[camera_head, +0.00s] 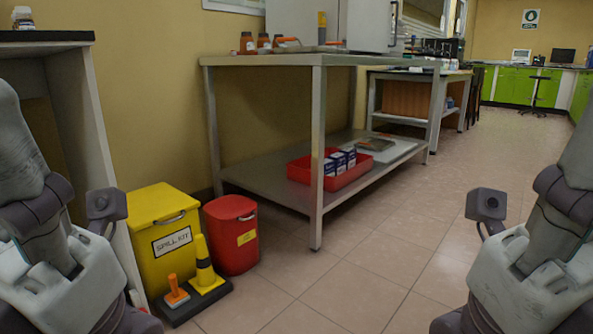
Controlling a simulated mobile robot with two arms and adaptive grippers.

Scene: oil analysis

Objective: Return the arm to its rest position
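My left arm (62,285) comes in at the left edge, with its grey wrist parts low in the picture. My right arm (530,285) comes in at the right edge in a roughly mirrored pose. A small dark block juts inward from each wrist. The fingers of both grippers do not show, so I cannot see whether they are open or hold anything. Neither arm visibly touches anything.
A yellow spill kit bin (166,238), a red bin (232,237) and a small black-based yellow cone (204,265) stand by the left wall. A steel table (318,150) holds a red tray (330,182) on its lower shelf. The tiled floor (380,260) ahead is clear.

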